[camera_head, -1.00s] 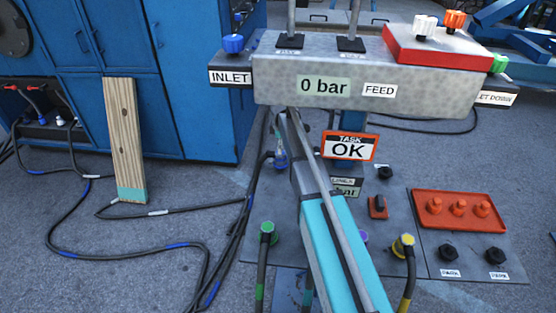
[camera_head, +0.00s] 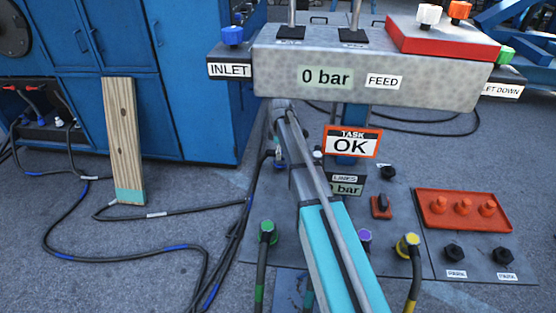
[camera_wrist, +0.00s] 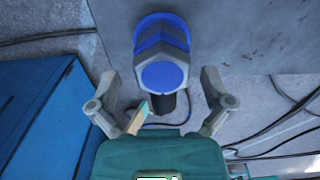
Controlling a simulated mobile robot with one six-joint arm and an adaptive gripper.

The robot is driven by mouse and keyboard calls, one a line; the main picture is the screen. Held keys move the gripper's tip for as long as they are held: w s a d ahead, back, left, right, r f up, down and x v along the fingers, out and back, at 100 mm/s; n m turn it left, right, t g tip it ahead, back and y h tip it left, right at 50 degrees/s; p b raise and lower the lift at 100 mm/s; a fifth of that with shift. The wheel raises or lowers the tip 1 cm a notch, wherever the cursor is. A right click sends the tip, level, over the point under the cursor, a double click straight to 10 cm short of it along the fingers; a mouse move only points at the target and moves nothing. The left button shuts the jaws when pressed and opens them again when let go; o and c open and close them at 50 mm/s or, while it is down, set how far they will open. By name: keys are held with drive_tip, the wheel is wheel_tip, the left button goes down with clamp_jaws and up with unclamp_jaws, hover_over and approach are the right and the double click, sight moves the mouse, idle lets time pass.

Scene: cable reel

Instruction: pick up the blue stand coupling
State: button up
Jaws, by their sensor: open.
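The blue coupling (camera_wrist: 162,75) fills the upper middle of the wrist view, with a bright blue round end, a greyish many-sided collar and a dark part below. My gripper (camera_wrist: 159,80) is open, one finger left and one right of the coupling's near end. Gaps show on both sides and I see no contact. In the head view, my arm covers much of the area around my gripper, so its place against this coupling is unclear there. Another blue knob or coupling (camera_head: 232,35) stands on the manifold's left end above the INLET label.
The grey manifold (camera_head: 370,85) reads 0 bar and stands close above my arm. A floor panel (camera_head: 410,230) holds green (camera_head: 267,229), purple (camera_head: 364,236) and yellow (camera_head: 407,243) couplings. A wooden board (camera_head: 123,140) leans on the blue cabinet (camera_head: 190,80). Black cables cross the floor at left.

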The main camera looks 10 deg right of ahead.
drive_tip(key=shift+f+b, duration=0.6)
drive_tip(key=shift+f, duration=0.35)
drive_tip(key=shift+r, duration=0.1)
drive_tip(key=c, duration=1.3)
